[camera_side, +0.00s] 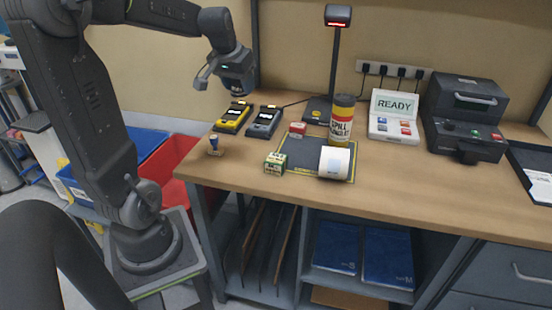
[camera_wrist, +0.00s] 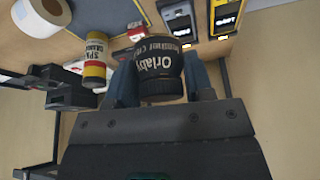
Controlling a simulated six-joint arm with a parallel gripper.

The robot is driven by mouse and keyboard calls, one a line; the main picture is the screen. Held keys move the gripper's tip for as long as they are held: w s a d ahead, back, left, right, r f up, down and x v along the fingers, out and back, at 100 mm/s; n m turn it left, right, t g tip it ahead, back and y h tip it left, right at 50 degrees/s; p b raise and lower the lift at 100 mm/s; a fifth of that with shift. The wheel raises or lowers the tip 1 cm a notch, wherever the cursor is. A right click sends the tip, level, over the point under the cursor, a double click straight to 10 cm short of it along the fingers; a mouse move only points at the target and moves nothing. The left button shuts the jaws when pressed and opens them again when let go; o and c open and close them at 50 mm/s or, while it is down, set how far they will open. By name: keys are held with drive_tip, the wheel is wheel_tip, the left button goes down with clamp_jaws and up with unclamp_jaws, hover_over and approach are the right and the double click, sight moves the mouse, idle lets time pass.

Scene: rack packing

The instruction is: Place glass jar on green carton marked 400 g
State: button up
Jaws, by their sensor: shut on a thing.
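A dark jar with a pale-lettered label (camera_wrist: 160,60) and a black lid is between the fingers of my gripper (camera_wrist: 160,88) in the wrist view. It looks like the glass jar. In the side view my gripper (camera_side: 236,88) is raised above the back left of the bench, near the handheld devices, well clear of the top. The small green carton (camera_side: 275,163) stands at the front left of the dark mat, below and to the right of my gripper. Its marking is too small to read. I cannot make the carton out in the wrist view.
A paper roll (camera_side: 335,163), a spill granules can (camera_side: 342,120) and a red and white box (camera_side: 298,129) stand around the mat (camera_side: 312,152). Yellow (camera_side: 233,117) and grey (camera_side: 264,122) devices lie below my gripper. A stamp (camera_side: 215,146) stands left. A scanner post (camera_side: 335,60) rises behind.

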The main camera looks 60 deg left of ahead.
drive_tip(key=s+f, duration=0.2)
drive_tip(key=s, duration=0.1)
hover_over(278, 156)
drive_tip(key=s, duration=0.1)
drive_tip(key=f, duration=1.1)
drive_tip(key=shift+d, duration=0.35)
drive_tip(key=shift+f, duration=2)
drive_tip(key=shift+f, duration=0.2)
drive_tip(key=o, duration=1)
